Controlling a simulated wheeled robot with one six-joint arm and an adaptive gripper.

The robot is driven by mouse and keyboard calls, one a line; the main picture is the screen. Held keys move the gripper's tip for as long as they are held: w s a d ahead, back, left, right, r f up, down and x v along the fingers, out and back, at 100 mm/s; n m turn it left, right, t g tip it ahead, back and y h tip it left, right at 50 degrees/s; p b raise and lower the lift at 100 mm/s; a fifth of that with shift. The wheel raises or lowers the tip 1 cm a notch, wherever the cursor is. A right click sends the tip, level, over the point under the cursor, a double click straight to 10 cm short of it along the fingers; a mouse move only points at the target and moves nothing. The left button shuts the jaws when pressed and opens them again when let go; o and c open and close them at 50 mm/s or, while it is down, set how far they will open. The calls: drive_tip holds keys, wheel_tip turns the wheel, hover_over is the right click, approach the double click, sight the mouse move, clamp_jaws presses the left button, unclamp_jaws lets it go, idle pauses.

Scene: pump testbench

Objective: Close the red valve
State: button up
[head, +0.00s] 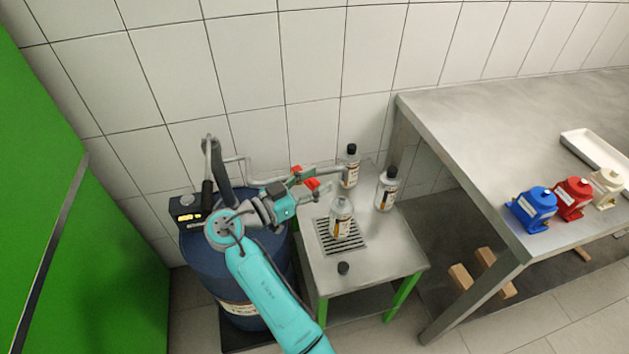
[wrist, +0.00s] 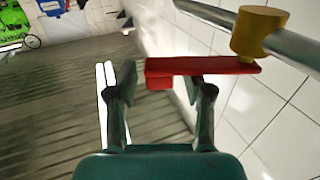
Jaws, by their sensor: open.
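The red valve shows in the wrist view as a flat red lever (wrist: 205,66) fixed to a yellow hub (wrist: 257,32) on a grey pipe. In the head view, red parts of the valve (head: 311,184) show beside my gripper (head: 316,192), partly hidden by it. In the wrist view my gripper (wrist: 163,90) is open. The lever's free end lies just ahead of the gap between the fingertips, and its length runs past the right fingertip toward the hub. I cannot tell whether a finger touches the lever.
A blue drum (head: 225,262) with a pump stands left of a small metal table (head: 375,257). The table holds a bottle on a drain grate (head: 352,247), two capped bottles (head: 349,167) (head: 387,189) and a loose black cap (head: 343,268). A larger bench (head: 490,130) stands right.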

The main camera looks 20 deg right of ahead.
drive_tip(key=v, duration=1.2)
drive_tip(key=shift+c, duration=0.2)
